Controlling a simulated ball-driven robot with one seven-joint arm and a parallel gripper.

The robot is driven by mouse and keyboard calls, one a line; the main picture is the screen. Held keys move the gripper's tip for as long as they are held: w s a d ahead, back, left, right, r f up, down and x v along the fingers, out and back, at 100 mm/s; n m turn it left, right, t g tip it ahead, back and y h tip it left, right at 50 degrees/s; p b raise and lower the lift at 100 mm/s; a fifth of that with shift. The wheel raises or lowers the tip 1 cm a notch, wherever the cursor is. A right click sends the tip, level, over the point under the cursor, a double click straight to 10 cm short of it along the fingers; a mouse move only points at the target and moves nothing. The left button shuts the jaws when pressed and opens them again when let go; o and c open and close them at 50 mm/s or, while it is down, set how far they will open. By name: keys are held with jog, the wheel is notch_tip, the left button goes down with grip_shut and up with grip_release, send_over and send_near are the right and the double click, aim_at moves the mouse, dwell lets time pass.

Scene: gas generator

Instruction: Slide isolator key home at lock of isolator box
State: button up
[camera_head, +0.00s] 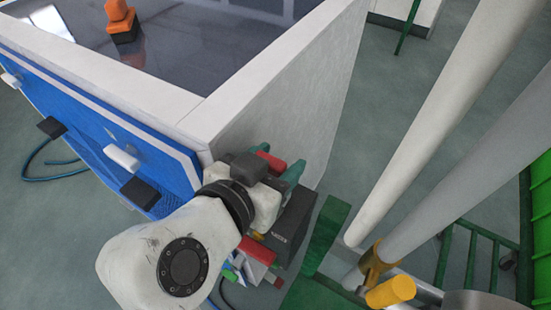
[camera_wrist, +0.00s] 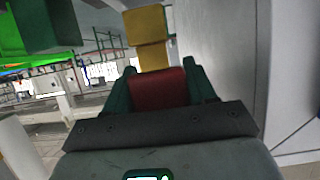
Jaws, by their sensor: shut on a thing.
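My gripper (camera_head: 255,170) is at the near corner of the white-sided cabinet, its teal fingers shut on a red block, which I take for the isolator key (camera_head: 270,160). In the wrist view the key (camera_wrist: 158,88) sits between the two fingers (camera_wrist: 160,90). Just beyond it is a yellow blocky part (camera_wrist: 148,25); I cannot tell whether key and yellow part touch. A dark grey box with a small label (camera_head: 295,225) stands beside the cabinet, below and right of the gripper. I cannot tell if it is the isolator box. No lock opening is visible.
The cabinet (camera_head: 310,95) has a blue front panel (camera_head: 85,120) with handles, and an orange object (camera_head: 120,20) on its dark top. Red and yellow parts lie below my wrist. Green framing (camera_head: 325,225) and pale pipes (camera_head: 440,130) stand close on the right.

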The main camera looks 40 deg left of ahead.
jog(key=shift+f+b, duration=1.05)
jog(key=shift+f, duration=0.4)
jog(key=o, duration=1.2)
jog(key=shift+c, duration=0.2)
jog(key=v, duration=1.1)
